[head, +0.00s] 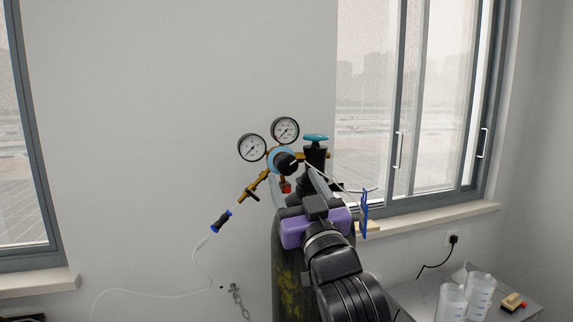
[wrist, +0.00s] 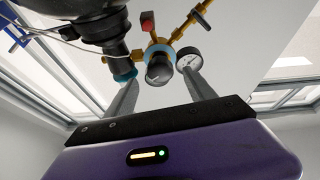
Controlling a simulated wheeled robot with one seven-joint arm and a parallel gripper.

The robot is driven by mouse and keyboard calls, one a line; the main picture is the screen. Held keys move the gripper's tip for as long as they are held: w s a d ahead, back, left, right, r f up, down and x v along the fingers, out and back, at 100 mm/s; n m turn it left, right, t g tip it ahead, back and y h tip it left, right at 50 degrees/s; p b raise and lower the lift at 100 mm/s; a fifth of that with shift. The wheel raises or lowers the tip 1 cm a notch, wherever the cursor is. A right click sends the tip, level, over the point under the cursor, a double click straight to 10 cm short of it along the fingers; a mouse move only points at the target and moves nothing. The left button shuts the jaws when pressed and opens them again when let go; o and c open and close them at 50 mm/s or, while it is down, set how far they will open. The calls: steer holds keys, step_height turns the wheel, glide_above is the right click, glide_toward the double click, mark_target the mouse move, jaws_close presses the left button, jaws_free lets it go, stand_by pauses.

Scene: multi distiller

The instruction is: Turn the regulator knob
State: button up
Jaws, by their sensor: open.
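The regulator knob is black and round, on the front of a blue-ringed regulator body; it shows in the head view (head: 287,163) and the wrist view (wrist: 159,72). Two white dial gauges (head: 251,147) (head: 285,130) stand above the regulator. My gripper (head: 293,176) is open and empty, just below the knob in the head view. In the wrist view my gripper's (wrist: 160,78) fingers lie to either side of the knob in the picture, apart from it. Whether the fingertips reach its depth I cannot tell. My gripper hides part of the cylinder.
A dark gas cylinder (head: 290,275) stands below, with a teal valve wheel (head: 316,138) close to the right of the regulator. A brass outlet with a thin white hose (head: 208,262) runs down left. A side table (head: 405,292) with beakers (head: 481,290) stands at lower right.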

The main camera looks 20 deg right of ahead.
mark_target(289, 167)
steer(key=shift+p+x, duration=0.4)
steer(key=shift+x, duration=2.35)
steer(key=shift+c, duration=0.4)
steer(key=c, duration=1.3)
